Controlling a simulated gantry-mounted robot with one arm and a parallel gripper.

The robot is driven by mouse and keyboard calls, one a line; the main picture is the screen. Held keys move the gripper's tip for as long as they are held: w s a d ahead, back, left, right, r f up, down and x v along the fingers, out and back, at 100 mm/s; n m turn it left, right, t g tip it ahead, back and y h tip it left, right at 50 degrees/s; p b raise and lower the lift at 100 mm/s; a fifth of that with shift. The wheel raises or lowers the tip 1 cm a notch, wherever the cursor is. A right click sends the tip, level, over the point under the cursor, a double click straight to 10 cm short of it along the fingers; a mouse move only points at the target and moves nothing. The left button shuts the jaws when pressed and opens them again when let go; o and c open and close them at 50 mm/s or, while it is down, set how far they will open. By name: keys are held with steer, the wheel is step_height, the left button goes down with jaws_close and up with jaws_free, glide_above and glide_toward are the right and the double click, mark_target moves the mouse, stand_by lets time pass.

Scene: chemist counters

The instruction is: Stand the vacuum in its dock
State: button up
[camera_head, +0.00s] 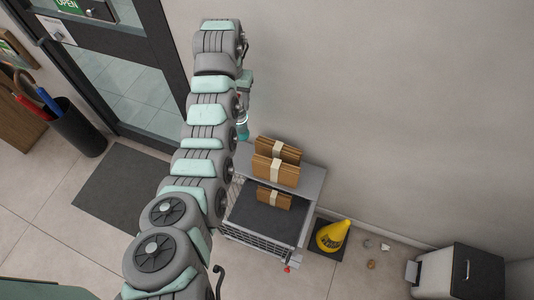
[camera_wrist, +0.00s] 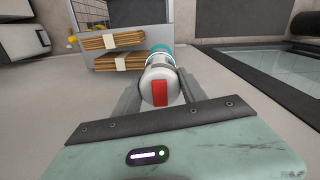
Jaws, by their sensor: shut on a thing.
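In the head view, my arm hides most of the gripper, and a teal and clear part of the vacuum (camera_head: 242,125) shows just right of the arm, in front of the wall. It appears held up above the floor, close to the shelf cart. I cannot make out the dock for certain in either view.
A grey cart (camera_head: 314,185) holds banded brown bundles (camera_head: 275,170). An umbrella bin (camera_head: 78,128) and a mat (camera_head: 120,190) lie left.

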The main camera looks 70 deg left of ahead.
mark_target(241, 134)
step_height(241, 134, down, 19)
steer(key=b, duration=0.4)
steer(key=shift+b, duration=0.35)
steer(key=shift+f, duration=0.1)
steer(key=o, duration=1.4)
steer(key=shift+f, duration=0.1)
steer(key=shift+c, duration=0.2)
steer(key=shift+o, duration=0.3)
step_height(241, 134, up, 12)
steer(key=shift+r+p, duration=0.2)
steer(key=shift+p, duration=0.3)
